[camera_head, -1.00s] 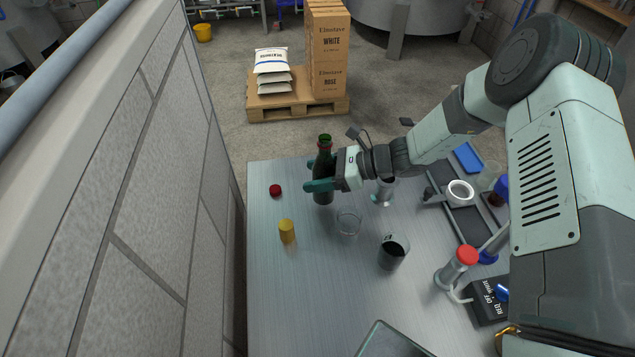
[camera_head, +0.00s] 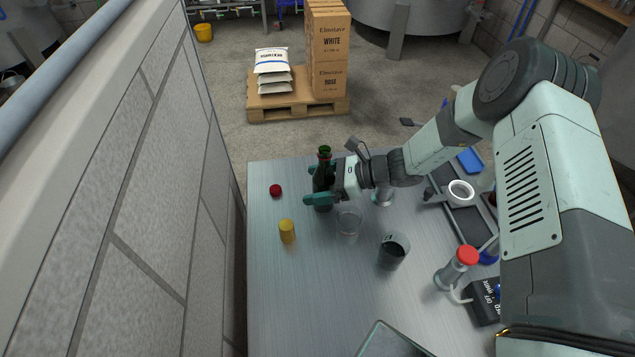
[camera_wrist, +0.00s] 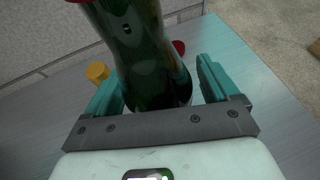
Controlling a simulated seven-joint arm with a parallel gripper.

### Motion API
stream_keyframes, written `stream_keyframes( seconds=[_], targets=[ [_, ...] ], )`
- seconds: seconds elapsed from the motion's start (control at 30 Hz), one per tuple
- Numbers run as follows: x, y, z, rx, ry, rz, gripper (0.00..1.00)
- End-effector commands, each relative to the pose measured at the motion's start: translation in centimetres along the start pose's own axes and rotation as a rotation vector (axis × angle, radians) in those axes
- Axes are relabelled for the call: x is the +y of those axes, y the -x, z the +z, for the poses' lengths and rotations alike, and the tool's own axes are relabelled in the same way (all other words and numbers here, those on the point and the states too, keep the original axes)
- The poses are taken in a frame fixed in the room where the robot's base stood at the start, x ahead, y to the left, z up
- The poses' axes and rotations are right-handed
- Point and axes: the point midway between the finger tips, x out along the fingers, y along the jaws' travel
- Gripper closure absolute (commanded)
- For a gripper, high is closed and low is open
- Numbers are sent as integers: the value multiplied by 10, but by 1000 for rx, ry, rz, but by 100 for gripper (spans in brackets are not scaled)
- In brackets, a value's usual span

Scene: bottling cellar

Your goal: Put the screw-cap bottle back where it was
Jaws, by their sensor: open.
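The dark green bottle (camera_head: 323,184) stands upright on the metal table at its far left part, with a red band near its open-looking mouth. My gripper (camera_head: 316,184) is open, with its teal fingers on either side of the bottle's body. In the wrist view the bottle (camera_wrist: 145,60) is between the spread fingers, with a visible gap at least on the right side. Its base is partly hidden by my gripper's bar in that view.
A red cap-like piece (camera_head: 275,190) and a yellow cork-like piece (camera_head: 287,231) lie left of the bottle. An empty glass (camera_head: 348,222) and a beaker of dark liquid (camera_head: 392,251) stand nearer. A wall (camera_head: 150,180) runs along the left. The table's near left is clear.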

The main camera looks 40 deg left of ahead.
Motion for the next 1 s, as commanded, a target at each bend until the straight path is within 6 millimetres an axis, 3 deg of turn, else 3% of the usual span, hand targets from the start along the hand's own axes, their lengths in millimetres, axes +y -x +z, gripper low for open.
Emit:
stream_keyframes(
  seconds=[0.17, 0.5, 0.7, 1.0],
  targets=[
    [-1, 11, 3, 1, 1, -3, 12],
    [-1, 81, 3, 1, 1, -4, 12],
    [-1, 111, 3, 1, 1, -2, 12],
    [0, 122, 3, 0, 0, 1, 12]
  ],
)
